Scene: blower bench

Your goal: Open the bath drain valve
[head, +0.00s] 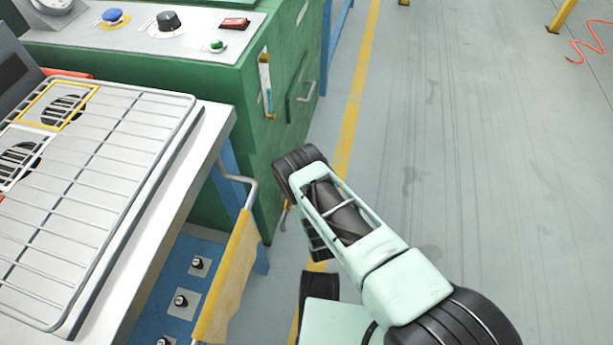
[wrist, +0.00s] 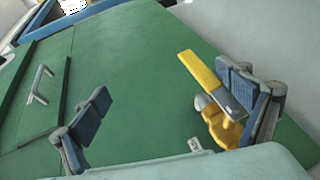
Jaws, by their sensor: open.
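The drain valve has a yellow lever (wrist: 205,80) and a yellow body (wrist: 222,130) on the green cabinet's face (wrist: 130,80), at the right in the wrist view. The lever slants from upper left to lower right. My gripper (wrist: 163,90) is open, its blue-grey fingers wide apart. The right finger is close beside the lever and overlaps part of it; I cannot tell whether they touch. The left finger is far from it, over bare green panel. In the head view my arm hides most of the gripper, and only a small yellow-orange piece, perhaps the valve (head: 285,213), shows.
In the head view, the green cabinet (head: 225,110) carries a control panel with knobs (head: 168,22) on top. A cabinet handle (wrist: 41,84) shows in the wrist view.

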